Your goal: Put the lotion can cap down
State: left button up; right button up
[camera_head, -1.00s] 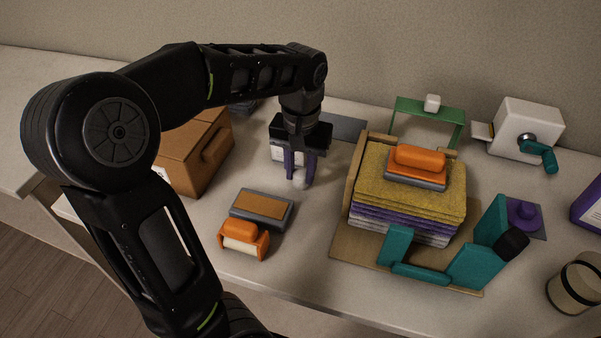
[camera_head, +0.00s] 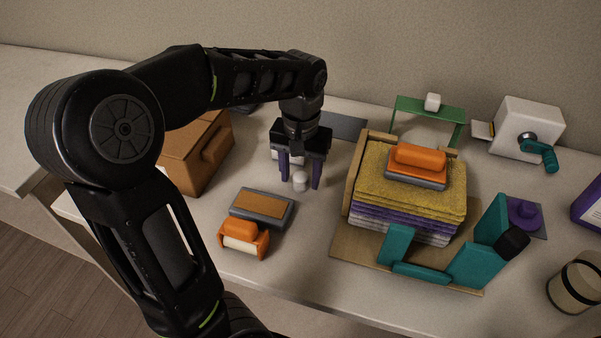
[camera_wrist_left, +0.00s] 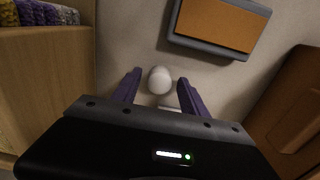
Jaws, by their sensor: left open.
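The lotion can cap, a small white rounded piece (camera_head: 300,181), is on the table and also shows in the left wrist view (camera_wrist_left: 159,80). My left gripper (camera_head: 299,186) is open, its purple fingers pointing down on either side of the cap. In the left wrist view the fingers (camera_wrist_left: 157,84) are spread, with gaps between them and the cap. A white object (camera_head: 288,157) behind the gripper is mostly hidden. My right gripper is not in view.
A grey block with an orange-brown top (camera_head: 262,207) and an orange-and-cream piece (camera_head: 243,240) lie in front. A brown box (camera_head: 196,150) stands left. A wooden stand with stacked yellow and purple cloths (camera_head: 408,197) is close on the right.

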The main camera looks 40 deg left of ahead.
aim_at(301, 176)
pick_arm(q)
jog(key=shift+r, duration=0.15)
notch_tip(301, 176, up, 8)
jog(key=shift+r, duration=0.15)
notch_tip(301, 176, up, 4)
jog(key=p, duration=0.3)
jog(key=shift+o, duration=0.4)
jog(key=shift+f, duration=0.2)
